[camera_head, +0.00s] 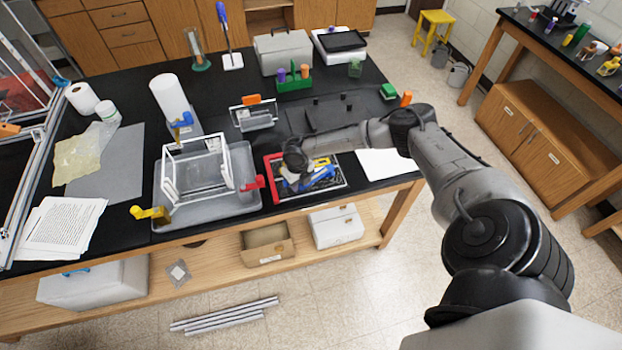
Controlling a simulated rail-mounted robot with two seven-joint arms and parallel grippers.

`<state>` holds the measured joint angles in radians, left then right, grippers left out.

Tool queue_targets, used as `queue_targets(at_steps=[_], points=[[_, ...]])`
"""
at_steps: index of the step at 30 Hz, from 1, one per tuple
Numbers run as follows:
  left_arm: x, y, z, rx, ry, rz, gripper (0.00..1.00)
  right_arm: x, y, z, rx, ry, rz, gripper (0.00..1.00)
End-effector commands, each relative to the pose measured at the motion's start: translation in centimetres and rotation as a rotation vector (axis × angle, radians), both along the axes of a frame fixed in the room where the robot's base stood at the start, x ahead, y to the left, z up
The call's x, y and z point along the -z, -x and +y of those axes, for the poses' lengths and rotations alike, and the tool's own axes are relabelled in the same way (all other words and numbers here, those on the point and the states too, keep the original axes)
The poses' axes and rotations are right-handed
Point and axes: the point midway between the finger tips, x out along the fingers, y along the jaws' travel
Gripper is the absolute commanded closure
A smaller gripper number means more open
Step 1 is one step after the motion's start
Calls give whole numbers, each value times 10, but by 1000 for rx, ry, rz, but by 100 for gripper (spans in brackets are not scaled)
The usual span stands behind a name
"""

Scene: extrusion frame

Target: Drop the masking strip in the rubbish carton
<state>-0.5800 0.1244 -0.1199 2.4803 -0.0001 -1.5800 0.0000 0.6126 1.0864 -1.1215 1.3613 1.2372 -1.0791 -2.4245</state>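My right arm reaches in from the right, and my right gripper (292,175) points down over a red-edged tray (272,190). Its fingers are small and partly hidden by the wrist, so their opening is unclear. Blue and yellow items (320,175) lie in the tray beside the gripper. I cannot pick out the masking strip for certain. An open brown carton (267,244), likely the rubbish carton, stands on the lower shelf under the front edge of the bench. My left gripper is not in view.
A white frame (196,171) with coloured clamps stands in a grey tray (190,218) left of the gripper. A white box (336,228) is right of the carton. A white sheet (385,163) lies right of the red-edged tray. Metal bars (225,315) lie on the floor.

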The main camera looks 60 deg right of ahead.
Motion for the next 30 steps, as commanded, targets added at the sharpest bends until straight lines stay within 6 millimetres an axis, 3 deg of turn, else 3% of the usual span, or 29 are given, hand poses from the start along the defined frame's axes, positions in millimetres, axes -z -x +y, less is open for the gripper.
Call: queue_targets(at_steps=[7,18,30], points=[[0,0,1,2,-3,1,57,1,0,0,0,0,0,65],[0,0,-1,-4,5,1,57,0,0,0,1,0,-1,100],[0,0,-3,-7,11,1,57,0,0,0,1,0,-1,100]])
